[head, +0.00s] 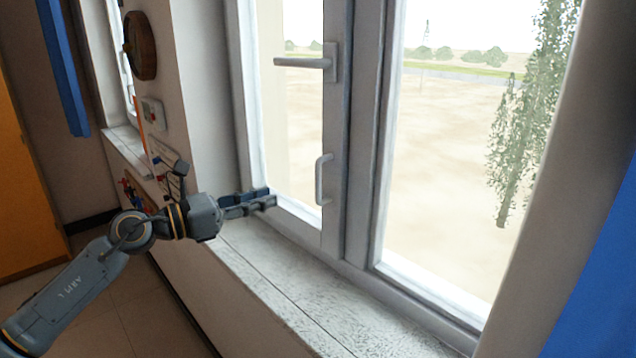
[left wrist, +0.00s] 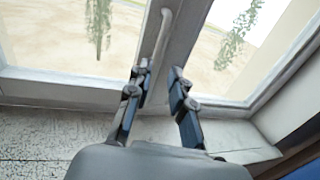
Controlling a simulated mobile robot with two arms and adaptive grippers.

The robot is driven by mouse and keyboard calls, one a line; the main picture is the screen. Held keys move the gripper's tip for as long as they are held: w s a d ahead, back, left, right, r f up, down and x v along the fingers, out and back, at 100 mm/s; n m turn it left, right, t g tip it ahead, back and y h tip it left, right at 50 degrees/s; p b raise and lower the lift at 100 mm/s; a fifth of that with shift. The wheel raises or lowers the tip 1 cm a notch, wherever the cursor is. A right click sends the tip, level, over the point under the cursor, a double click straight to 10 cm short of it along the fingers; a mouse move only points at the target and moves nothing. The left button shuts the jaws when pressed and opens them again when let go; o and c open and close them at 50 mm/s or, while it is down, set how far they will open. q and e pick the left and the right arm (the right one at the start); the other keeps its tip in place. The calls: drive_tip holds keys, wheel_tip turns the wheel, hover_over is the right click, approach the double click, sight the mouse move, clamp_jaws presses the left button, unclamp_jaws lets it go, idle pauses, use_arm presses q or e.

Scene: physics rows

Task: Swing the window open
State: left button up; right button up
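The window (head: 334,240) has a white left sash with a horizontal lever handle (head: 302,63) and, lower down, an upright white pull handle (head: 320,180). The sash looks closed against the post beside it. My left gripper (head: 272,198) is above the sill, left of and a little below the pull handle, pointing towards the right. In the left wrist view the fingers of the gripper (left wrist: 161,73) are apart with nothing gripped. The pull handle (left wrist: 163,36) shows just past the fingertips; whether they touch it is unclear. My right gripper is not in view.
A speckled white sill (head: 270,275) runs below the window. A second pane (head: 450,150) is to the right, with blue at the far right edge (head: 605,290). A wall with a round brown object (head: 141,45) and a small switch box (head: 153,111) is at left.

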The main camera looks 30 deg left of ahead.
sight(316, 184)
use_arm(q)
drive_tip(key=p+x, duration=0.6)
drive_tip(key=x, duration=0.7)
drive_tip(key=shift+d, duration=0.1)
clamp_jaws()
